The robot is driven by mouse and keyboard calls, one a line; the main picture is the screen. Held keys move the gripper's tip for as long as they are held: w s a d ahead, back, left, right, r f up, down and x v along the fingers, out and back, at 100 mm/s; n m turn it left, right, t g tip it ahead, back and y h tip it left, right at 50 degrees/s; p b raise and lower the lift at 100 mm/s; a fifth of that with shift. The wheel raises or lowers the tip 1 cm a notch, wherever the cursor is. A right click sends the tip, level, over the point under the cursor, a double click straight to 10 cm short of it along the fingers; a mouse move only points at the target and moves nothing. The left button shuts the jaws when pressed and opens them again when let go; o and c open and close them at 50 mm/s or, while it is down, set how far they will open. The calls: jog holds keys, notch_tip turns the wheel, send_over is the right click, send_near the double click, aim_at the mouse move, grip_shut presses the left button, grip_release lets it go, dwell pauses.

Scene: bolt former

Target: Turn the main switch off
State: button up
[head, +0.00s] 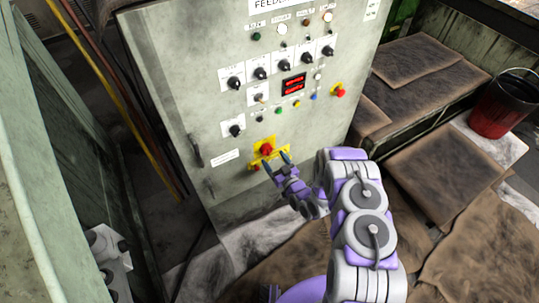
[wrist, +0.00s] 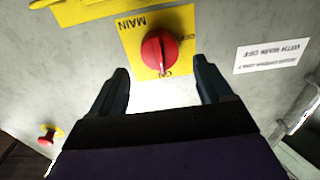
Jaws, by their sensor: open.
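The main switch is a red rotary knob on a yellow plate; the knob (wrist: 160,52) shows in the upper middle of the wrist view, with the plate (wrist: 186,22) marked MAIN and ON, upside down. Its pointer is toward the ON mark. In the head view the knob (head: 267,148) is low on the grey cabinet. My gripper (head: 276,160) is just in front of it. In the wrist view my gripper (wrist: 164,88) is open, with one finger on each side below the knob. I see no contact with the knob.
The grey control cabinet (head: 215,60) carries several black selector knobs, lamps and a red display (head: 293,85). A red emergency button (head: 339,90) on yellow sits to the right. A black door handle (head: 195,150) is at left. A red bucket (head: 502,105) stands far right.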

aim_at(269, 152)
jog(key=shift+b+x, duration=0.4)
jog(key=shift+x, duration=1.8)
jog(key=shift+a, duration=0.1)
jog(key=c, duration=1)
